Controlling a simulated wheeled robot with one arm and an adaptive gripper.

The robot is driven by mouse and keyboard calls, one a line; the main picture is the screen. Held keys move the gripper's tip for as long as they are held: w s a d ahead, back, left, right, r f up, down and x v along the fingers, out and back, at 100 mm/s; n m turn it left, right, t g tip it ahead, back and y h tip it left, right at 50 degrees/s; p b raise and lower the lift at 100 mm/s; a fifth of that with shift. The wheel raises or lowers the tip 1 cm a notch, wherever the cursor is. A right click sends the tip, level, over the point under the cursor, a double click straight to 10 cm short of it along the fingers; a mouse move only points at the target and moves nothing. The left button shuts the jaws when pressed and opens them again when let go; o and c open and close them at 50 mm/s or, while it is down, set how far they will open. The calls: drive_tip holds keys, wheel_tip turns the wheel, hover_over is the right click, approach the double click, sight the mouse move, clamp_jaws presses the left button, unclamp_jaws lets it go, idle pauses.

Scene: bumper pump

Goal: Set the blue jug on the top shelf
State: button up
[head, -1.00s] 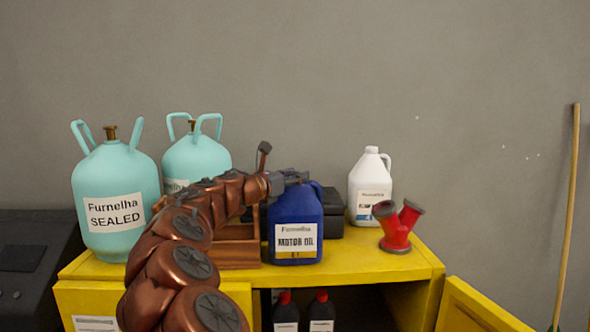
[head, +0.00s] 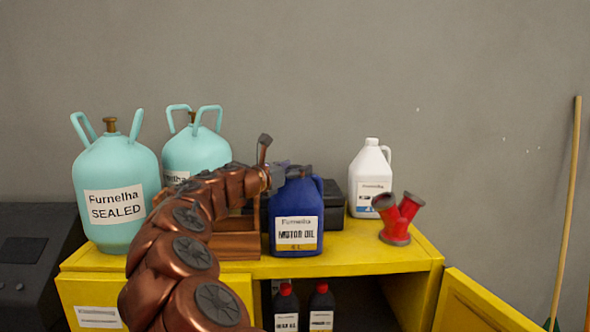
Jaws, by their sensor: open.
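The blue jug (head: 297,213), labelled "Motor Oil", stands upright on the yellow cabinet top (head: 345,262), which is the highest surface of the cabinet in view. My gripper (head: 290,172) is at the jug's upper left, by its cap and handle. The jaws are open, and the fingertips are small and partly hidden against the jug, so I cannot tell if they touch it. My copper-coloured arm reaches up from the bottom and hides part of the cabinet.
Two teal tanks (head: 115,197) stand at the left. A wooden crate (head: 238,246) and a black case (head: 335,201) are by the jug. A white jug (head: 369,180) and a red pipe fitting (head: 398,218) stand right. An open yellow door (head: 475,305) and dark bottles (head: 286,306) are below.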

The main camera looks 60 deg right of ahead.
drive_tip(key=w+a+b, duration=0.1)
drive_tip(key=a+b, duration=0.2)
drive_tip(key=a, duration=0.9)
drive_tip(key=shift+w, duration=0.15)
